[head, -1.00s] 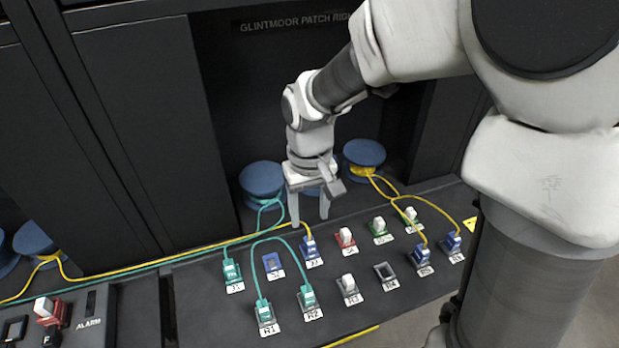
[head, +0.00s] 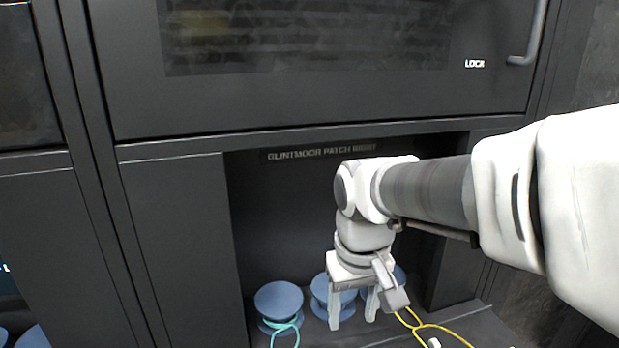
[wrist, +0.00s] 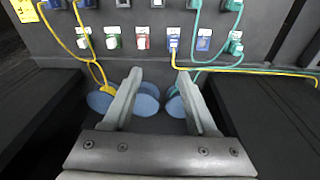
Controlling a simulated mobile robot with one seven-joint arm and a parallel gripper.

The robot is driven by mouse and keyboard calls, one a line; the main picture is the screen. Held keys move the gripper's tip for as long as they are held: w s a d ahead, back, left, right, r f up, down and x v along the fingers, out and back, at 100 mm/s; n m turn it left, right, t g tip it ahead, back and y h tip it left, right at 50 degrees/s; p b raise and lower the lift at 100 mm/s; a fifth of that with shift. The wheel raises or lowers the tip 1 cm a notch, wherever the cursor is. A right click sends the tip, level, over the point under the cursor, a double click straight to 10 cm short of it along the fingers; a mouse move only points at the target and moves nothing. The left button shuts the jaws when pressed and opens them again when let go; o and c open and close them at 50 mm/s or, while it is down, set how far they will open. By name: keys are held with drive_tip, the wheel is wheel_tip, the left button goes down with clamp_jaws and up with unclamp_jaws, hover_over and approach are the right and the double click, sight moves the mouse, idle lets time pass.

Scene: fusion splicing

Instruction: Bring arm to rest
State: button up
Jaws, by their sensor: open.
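My gripper (head: 351,318) is in the head view, in front of the dark recess of the patch rig. It points down and is open, with its two fingers apart and nothing between them. In the wrist view my gripper (wrist: 158,85) also shows open and empty. Blue spools (head: 279,300) stand behind and beside the fingers in the head view. The wrist view shows the panel with its connectors beyond the fingertips, apart from them. Among them is a blue connector with a yellow cable (wrist: 173,40).
A dark cabinet door marked LOCK (head: 330,100) is above the recess. Yellow cables (head: 430,326) run at the lower right of the head view. Dark cabinet walls (head: 180,240) flank the recess. In the wrist view, red (wrist: 143,40) and green (wrist: 113,42) connectors sit on the panel.

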drive_tip(key=s+d+r+m+t, duration=0.2)
drive_tip(key=s+d+r+t, duration=0.1)
drive_tip(key=s+d, duration=0.4)
drive_tip(key=shift+s+r+t, duration=0.2)
drive_tip(key=shift+s+t, duration=0.3)
drive_tip(key=shift+s, duration=0.8)
